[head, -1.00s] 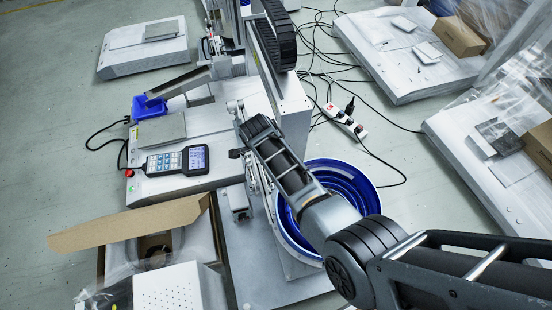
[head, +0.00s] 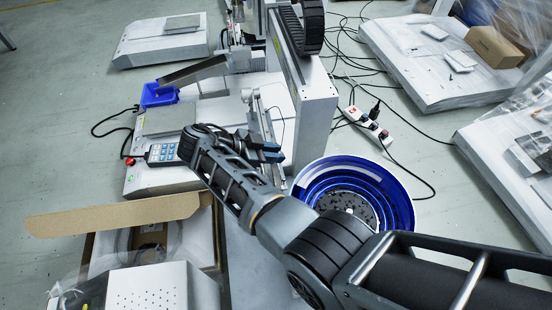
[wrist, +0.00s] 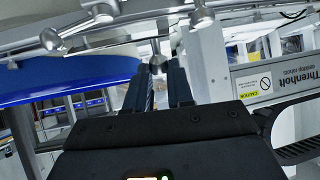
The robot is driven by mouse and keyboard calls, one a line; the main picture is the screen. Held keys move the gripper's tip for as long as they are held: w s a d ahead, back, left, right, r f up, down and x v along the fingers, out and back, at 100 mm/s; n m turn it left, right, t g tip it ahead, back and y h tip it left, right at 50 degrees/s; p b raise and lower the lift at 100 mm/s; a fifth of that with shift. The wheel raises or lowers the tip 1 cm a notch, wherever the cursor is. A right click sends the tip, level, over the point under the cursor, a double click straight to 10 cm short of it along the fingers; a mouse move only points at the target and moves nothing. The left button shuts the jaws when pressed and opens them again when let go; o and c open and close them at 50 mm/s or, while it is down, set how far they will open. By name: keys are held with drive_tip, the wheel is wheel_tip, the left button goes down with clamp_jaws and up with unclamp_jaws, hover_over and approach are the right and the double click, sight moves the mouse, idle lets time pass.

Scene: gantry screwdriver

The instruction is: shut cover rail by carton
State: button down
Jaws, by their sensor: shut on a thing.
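My gripper (head: 274,152) reaches across the gantry screwdriver station beside the blue feeder bowl (head: 399,195). In the wrist view its two dark fingers (wrist: 164,75) are close together, with a round metal knob (wrist: 157,62) at their tips. The knob appears to belong to the thin metal rail (wrist: 110,44) that crosses the top of that view.
A white box with holes (head: 150,290) stands in front of the carton. A keypad controller (head: 162,153) and a blue bin (head: 158,95) lie left of my gripper. A tall gantry column (head: 310,115) stands behind it. Cables and a power strip (head: 366,125) lie on the floor.

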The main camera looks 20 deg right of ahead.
drive_tip(key=shift+s+f+b, duration=0.1)
drive_tip(key=shift+f+b, duration=0.1)
drive_tip(key=shift+b, duration=0.1)
drive_tip(key=c, duration=1)
unclamp_jaws()
drive_tip(key=shift+a, duration=0.1)
drive_tip(key=shift+r, duration=0.1)
drive_tip(key=p+v, duration=0.1)
drive_tip(key=v, duration=0.6)
drive_tip(key=shift+a, duration=0.4)
drive_tip(key=shift+r, duration=0.1)
